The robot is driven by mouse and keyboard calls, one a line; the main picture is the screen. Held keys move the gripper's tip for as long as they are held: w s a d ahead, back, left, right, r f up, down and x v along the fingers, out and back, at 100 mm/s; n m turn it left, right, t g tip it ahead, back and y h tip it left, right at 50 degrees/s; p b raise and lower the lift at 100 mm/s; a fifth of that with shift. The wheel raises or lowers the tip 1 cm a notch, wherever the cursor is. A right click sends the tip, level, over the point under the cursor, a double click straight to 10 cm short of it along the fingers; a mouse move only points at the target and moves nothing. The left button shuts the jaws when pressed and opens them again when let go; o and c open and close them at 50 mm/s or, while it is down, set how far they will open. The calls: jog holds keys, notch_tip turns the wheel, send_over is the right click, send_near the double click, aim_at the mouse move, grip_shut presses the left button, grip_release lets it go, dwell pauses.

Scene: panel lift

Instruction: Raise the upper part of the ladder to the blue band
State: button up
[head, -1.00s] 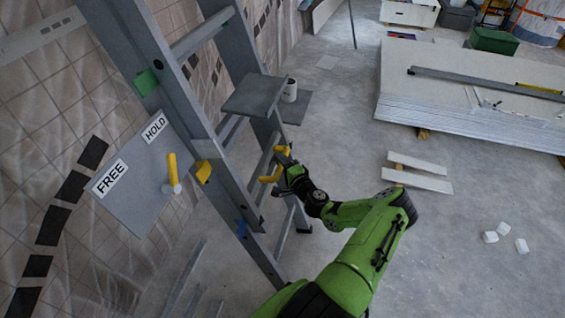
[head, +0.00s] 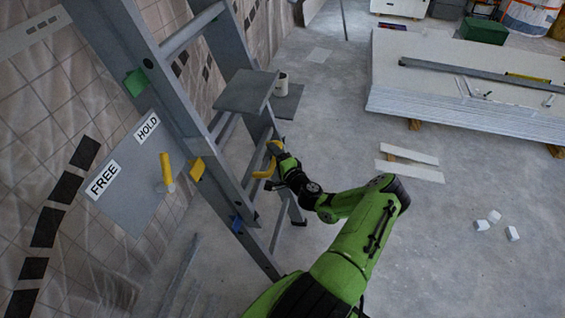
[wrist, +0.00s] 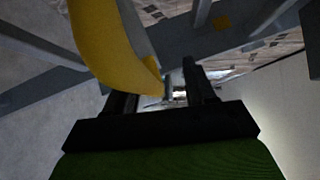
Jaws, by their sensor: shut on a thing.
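The grey ladder (head: 170,85) leans across the left of the head view. A blue band (head: 237,224) is low on its rail. A yellow tab (head: 197,168) sits on the rail above the blue band, apart from it. A green tab (head: 136,81) is higher up. A yellow handle (head: 264,173) stands out on the ladder's right side. My gripper (head: 279,174) is shut on this handle. In the wrist view the handle (wrist: 108,40) fills the upper left and hides part of the jaws.
A grey panel (head: 125,205) left of the ladder carries FREE and HOLD labels and a yellow lever (head: 166,170), which points up in the picture. A grey step (head: 245,92) juts out above my gripper. Stacked boards (head: 460,115) lie at the right. Small white blocks (head: 494,216) are on the floor.

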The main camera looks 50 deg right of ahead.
jog(key=p+v, duration=0.2)
jog(key=v, duration=1.3)
jog(key=shift+s, duration=0.2)
jog(key=shift+d, duration=0.1)
jog(key=w+a+r+n+g+y+p, duration=0.1)
jog(key=w+a+r+n+g+y, duration=0.3)
jog(key=a+r+n+y, duration=0.25)
jog(key=w+a+r+n+g+y+p, duration=0.2)
jog(key=w+a+r+n+g+y, duration=0.15)
jog(key=a+n+y, duration=0.4)
jog(key=s+a+r+n+g+h+p, duration=0.1)
jog(key=s+a+r+n+g+h, duration=0.25)
jog(key=a+r, duration=0.5)
jog(key=s+a+r+n+g+h+p, duration=0.1)
jog(key=s+a+r+n+g+h, duration=0.2)
jog(key=a+r, duration=0.5)
jog(key=s+r+t+h+p, duration=0.1)
jog(key=s+r+t+h, duration=0.1)
jog(key=s+r, duration=0.6)
jog(key=s+t, duration=0.1)
jog(key=s, duration=0.1)
jog(key=shift+s+a+r, duration=0.35)
jog(key=shift+a+r, duration=0.05)
